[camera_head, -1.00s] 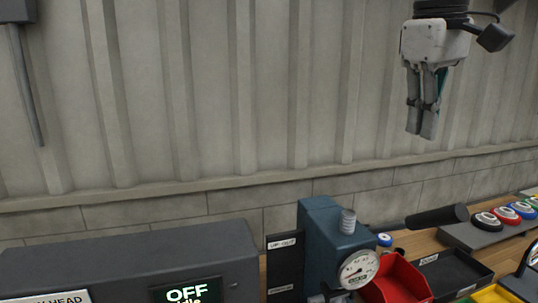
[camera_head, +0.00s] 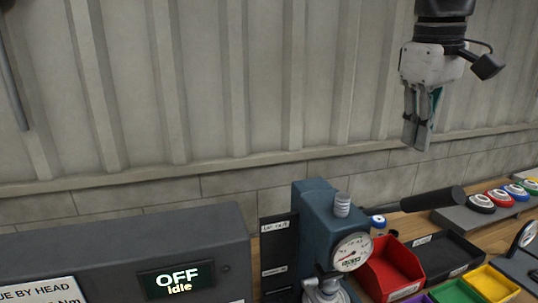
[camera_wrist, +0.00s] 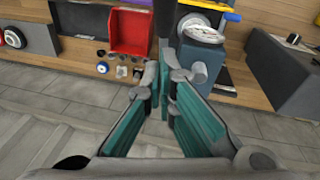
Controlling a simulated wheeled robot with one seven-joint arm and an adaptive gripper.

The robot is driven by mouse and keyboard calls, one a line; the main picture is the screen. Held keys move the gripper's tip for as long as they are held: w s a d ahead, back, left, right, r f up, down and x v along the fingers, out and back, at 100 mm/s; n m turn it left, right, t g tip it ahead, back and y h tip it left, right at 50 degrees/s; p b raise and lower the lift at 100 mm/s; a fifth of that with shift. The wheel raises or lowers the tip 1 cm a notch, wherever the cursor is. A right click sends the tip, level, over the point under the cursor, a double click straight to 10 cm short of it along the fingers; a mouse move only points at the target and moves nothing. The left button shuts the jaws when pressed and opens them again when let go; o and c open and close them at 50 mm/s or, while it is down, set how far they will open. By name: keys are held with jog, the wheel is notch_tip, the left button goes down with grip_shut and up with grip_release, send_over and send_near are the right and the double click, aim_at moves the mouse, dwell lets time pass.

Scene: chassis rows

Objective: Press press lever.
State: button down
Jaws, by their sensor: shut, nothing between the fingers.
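The press (camera_head: 322,235) is a blue-teal column with a round dial gauge (camera_head: 352,251) on its front. Its lever (camera_head: 432,200), a dark rod with a thick black grip, sticks out to the right, slightly raised. In the wrist view, the press (camera_wrist: 203,52) is right of centre, and the lever (camera_wrist: 165,22) is a dark bar beyond the fingertips. My gripper (camera_head: 416,148) hangs pointing down, above the lever in the head view and apart from it. Its fingers are shut and empty; the teal finger pads also show in the wrist view (camera_wrist: 164,80).
A red bin (camera_head: 392,268) stands right of the press, with a black tray (camera_head: 440,252), green and yellow bins (camera_head: 490,284) beyond. A row of coloured buttons (camera_head: 500,198) is at the right. A dark box with an "OFF Idle" display (camera_head: 176,281) stands left. A wall runs behind.

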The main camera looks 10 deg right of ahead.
jog(key=f, duration=0.3)
jog(key=shift+w+d+f, duration=0.2)
jog(key=shift+d, duration=0.05)
jog(key=shift+s+d+f, duration=0.35)
jog(key=shift+s+f, duration=0.4)
jog(key=shift+s, duration=0.1)
jog(key=shift+s+d+f, duration=0.2)
jog(key=shift+s+f, duration=0.1)
jog(key=shift+f, duration=0.25)
jog(key=shift+f, duration=0.1)
